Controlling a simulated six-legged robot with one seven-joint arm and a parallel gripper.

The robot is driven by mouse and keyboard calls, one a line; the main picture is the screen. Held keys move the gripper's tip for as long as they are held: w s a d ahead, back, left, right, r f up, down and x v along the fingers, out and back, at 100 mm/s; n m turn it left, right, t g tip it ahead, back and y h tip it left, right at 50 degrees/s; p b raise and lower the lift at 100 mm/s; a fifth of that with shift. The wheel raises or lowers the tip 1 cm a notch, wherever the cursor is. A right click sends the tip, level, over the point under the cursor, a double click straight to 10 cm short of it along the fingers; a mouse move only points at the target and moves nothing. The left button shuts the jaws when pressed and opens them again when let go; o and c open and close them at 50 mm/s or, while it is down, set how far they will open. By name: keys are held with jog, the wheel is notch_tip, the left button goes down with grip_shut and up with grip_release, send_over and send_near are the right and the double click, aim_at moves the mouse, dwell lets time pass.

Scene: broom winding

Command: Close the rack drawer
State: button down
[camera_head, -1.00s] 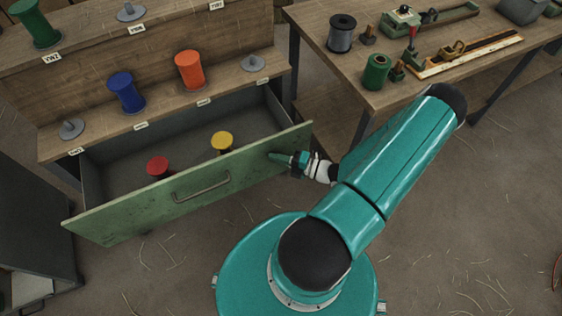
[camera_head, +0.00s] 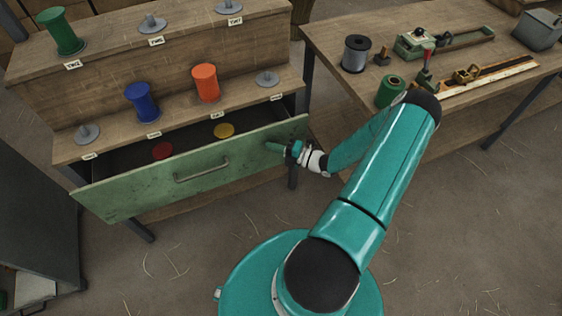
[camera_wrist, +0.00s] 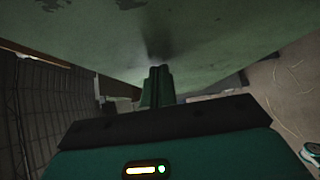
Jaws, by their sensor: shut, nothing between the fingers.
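The rack drawer's green front (camera_head: 140,190) stands a little out from the wooden rack (camera_head: 120,143), so the drawer is partly open. A grey bar handle (camera_head: 202,170) is at the middle of the front. A red spool (camera_head: 162,151) and a yellow spool (camera_head: 223,131) show inside, with only their tops visible. My gripper (camera_head: 272,147) is shut and empty, with its tips at the right end of the drawer front. In the wrist view the shut fingers (camera_wrist: 157,80) point at the green panel (camera_wrist: 215,45) and appear to touch it or nearly so.
Blue (camera_head: 142,103), orange (camera_head: 206,83) and green (camera_head: 62,32) spools stand on the rack's shelves. A workbench (camera_head: 330,40) with a grey spool, a green spool and tools is at the right. A dark cabinet (camera_head: 35,215) stands at the left. The floor in front is mostly clear.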

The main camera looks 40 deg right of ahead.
jog(key=w+d, duration=0.3)
jog(key=w, duration=0.7)
jog(key=shift+w+d, duration=0.25)
jog(key=shift+w, duration=0.1)
